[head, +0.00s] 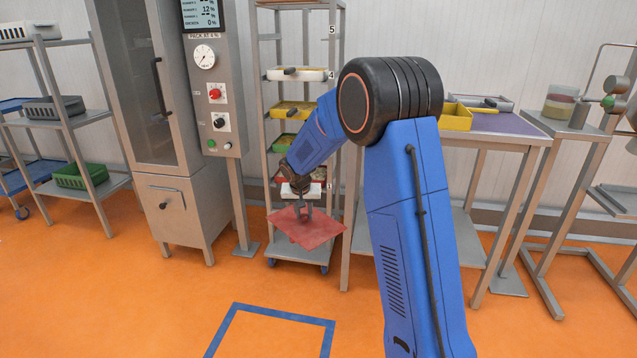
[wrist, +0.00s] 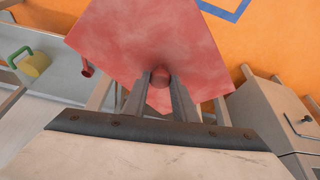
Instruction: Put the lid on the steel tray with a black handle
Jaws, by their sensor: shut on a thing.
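My gripper (head: 302,209) is shut on the knob of a red square lid (head: 318,232). The lid is held in the air, in front of the lower part of the rack. In the wrist view the two fingers (wrist: 160,88) close on the round knob of the lid (wrist: 130,35). A grey steel tray with a black handle (head: 492,101) lies on the table at the right, well apart from the lid. A pale tray with a dark handle (head: 301,74) sits high on the rack. Whether that one is steel is unclear.
A yellow tray (head: 455,119) stands at the near left of the table top (head: 510,125). The rack (head: 259,110) holds more trays. A smoking cabinet with a control panel (head: 212,100) is left of it. Orange floor with a blue marking (head: 285,315) is clear in front.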

